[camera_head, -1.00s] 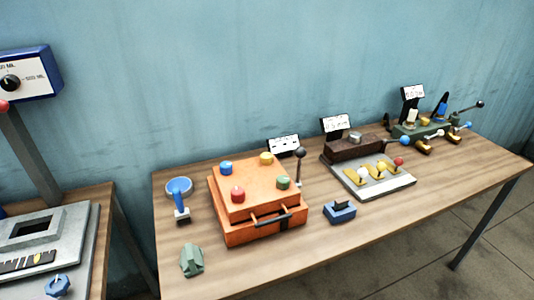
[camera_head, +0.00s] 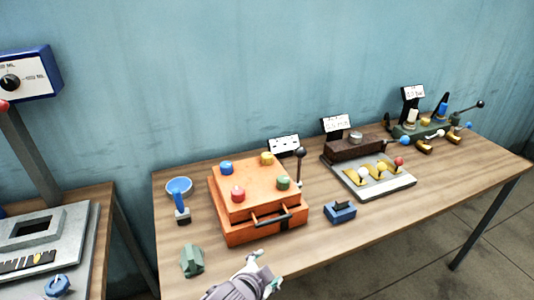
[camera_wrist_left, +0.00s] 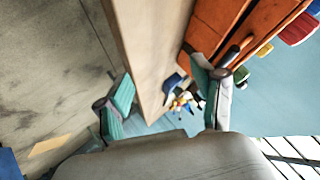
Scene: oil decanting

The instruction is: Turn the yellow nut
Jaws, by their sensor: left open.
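The yellow nut (camera_head: 267,158) sits at the back right of the orange box's top (camera_head: 247,187). A blue (camera_head: 226,167), a red (camera_head: 238,194) and a green nut (camera_head: 283,183) sit at the other corners. My left gripper (camera_head: 268,272) is at the table's front edge, in front of the box and apart from the nut. In the left wrist view its two teal-tipped fingers (camera_wrist_left: 168,108) are spread with nothing between them. My right gripper is not in view.
A black-knobbed lever (camera_head: 300,165) stands at the box's right side, and a dark handle (camera_head: 272,221) is on its front. A grey tray (camera_head: 385,186) lies to the right.

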